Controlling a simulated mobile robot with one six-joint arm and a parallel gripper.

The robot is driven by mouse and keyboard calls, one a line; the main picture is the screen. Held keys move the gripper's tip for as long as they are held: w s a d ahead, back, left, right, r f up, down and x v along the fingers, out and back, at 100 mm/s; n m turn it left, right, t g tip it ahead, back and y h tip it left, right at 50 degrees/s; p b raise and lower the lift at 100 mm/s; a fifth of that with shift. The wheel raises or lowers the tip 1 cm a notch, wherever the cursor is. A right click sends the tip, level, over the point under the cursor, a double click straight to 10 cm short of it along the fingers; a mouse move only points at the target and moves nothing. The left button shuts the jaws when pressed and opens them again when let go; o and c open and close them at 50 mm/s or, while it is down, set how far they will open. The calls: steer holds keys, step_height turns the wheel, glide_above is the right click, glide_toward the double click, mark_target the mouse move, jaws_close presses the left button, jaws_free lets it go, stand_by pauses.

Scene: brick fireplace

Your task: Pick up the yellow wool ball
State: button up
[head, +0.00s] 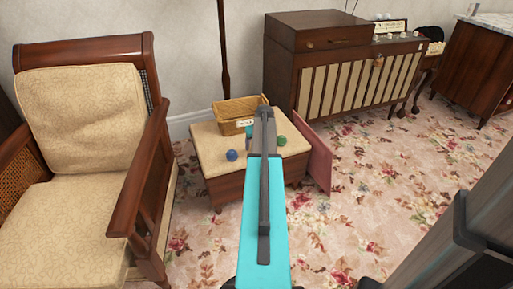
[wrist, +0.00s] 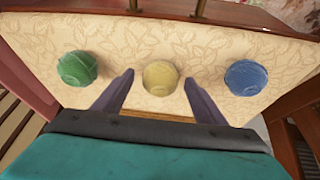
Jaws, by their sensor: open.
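The yellow wool ball (wrist: 160,78) lies on the pale patterned top of a low wooden stool (wrist: 215,40) in the wrist view. It sits between a green ball (wrist: 77,68) on the left and a blue ball (wrist: 246,77) on the right. My gripper (wrist: 158,82) is open and empty, with its two fingers apart on either side of the yellow ball's near side. I cannot tell whether they touch it. In the head view my arm hides the yellow ball, while the blue ball (head: 232,155) and green ball (head: 282,140) show on either side.
A wicker basket (head: 240,108) stands at the back of the stool. A cushioned armchair (head: 85,150) is close on the left. A wooden cabinet (head: 345,70) stands behind on the right. A dark pink panel (head: 318,160) leans at the stool's right side. Floral carpet (head: 385,185) is clear on the right.

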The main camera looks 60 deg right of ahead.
steer(key=c, duration=1.1)
steer(key=shift+r, duration=0.1)
steer(key=shift+r, duration=0.35)
step_height(320, 180, up, 3)
steer(key=shift+w+r+p, duration=0.1)
steer(key=shift+p, duration=0.8)
steer(key=s+a+p, duration=0.1)
steer(key=s+a, duration=0.2)
steer(key=s, duration=0.1)
steer(key=s+a+p, duration=0.1)
steer(key=s+a, duration=0.2)
steer(key=s, duration=0.1)
steer(key=s+a+r, duration=0.1)
steer(key=s+a, duration=0.3)
steer(key=shift+s+p, duration=0.35)
steer(key=shift+p, duration=0.05)
